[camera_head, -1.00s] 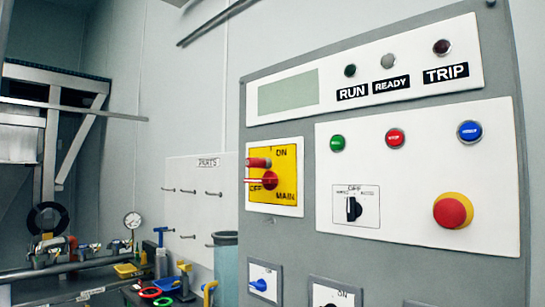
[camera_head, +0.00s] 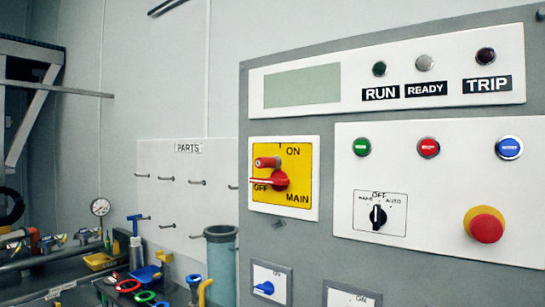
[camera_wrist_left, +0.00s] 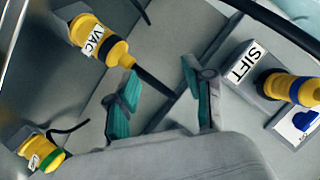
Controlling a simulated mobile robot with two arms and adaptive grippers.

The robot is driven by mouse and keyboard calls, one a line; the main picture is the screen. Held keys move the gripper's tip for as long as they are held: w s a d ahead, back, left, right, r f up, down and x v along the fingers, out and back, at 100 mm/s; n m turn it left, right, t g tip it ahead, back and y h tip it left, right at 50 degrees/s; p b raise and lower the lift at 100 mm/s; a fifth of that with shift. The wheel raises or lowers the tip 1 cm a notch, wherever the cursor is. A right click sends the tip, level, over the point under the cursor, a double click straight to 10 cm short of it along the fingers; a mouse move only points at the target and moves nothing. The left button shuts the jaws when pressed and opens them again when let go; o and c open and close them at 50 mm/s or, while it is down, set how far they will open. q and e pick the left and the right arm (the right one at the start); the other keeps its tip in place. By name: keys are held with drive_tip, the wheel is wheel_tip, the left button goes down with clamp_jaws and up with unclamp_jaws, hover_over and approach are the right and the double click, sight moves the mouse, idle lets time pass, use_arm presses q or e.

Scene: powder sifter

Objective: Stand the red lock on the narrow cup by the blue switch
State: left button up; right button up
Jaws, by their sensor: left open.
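A short red cylinder (camera_head: 267,162), which may be the red lock, sits on the yellow plate (camera_head: 299,170) of the main switch, just above its red knob (camera_head: 280,180). The blue switch (camera_head: 264,287) is on a small white plate low on the panel. A small grey stub (camera_head: 278,222) sticks out above it; I cannot tell whether it is the narrow cup. In the left wrist view my left gripper (camera_wrist_left: 160,93) is open and empty, with teal pads. A blue switch (camera_wrist_left: 304,120) shows at that view's right edge. My right gripper is in neither view.
In the wrist view, a yellow-and-blue plug (camera_wrist_left: 290,88) stands by the SIFT label (camera_wrist_left: 241,62), and a yellow VAC plug (camera_wrist_left: 101,42) is at upper left.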

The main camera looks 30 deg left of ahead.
use_arm(q)
drive_tip(key=w+d+r+m+t+h+p, duration=0.15)
drive_tip(key=w+r+m+t, duration=0.25)
drive_tip(key=r, duration=0.9)
drive_tip(key=w+d+r+m+t+h+b, duration=0.1)
drive_tip(key=w+r+m+t+h, duration=0.25)
drive_tip(key=r, duration=0.85)
drive_tip(key=s+d+r+m+g+h+p, duration=0.1)
drive_tip(key=s+d+r+m+g+h, duration=0.15)
drive_tip(key=r+m+h, duration=0.65)
drive_tip(key=s+d+r+m+g+h+p, duration=0.1)
drive_tip(key=d+r+m+g+h, duration=0.25)
drive_tip(key=r+m, duration=1.1)
drive_tip(key=s+a+r+t+y+p, duration=0.1)
drive_tip(key=s+a+r+t+y, duration=0.1)
drive_tip(key=a+r+y, duration=1)
drive_tip(key=s+a+y, duration=0.1)
drive_tip(key=a, duration=0.3)
drive_tip(key=shift+p, duration=0.4)
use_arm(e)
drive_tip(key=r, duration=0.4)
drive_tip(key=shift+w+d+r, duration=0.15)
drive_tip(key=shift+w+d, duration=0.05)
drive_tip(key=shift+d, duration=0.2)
use_arm(q)
drive_tip(key=shift+a+r+t, duration=0.1)
drive_tip(key=shift+t, duration=0.15)
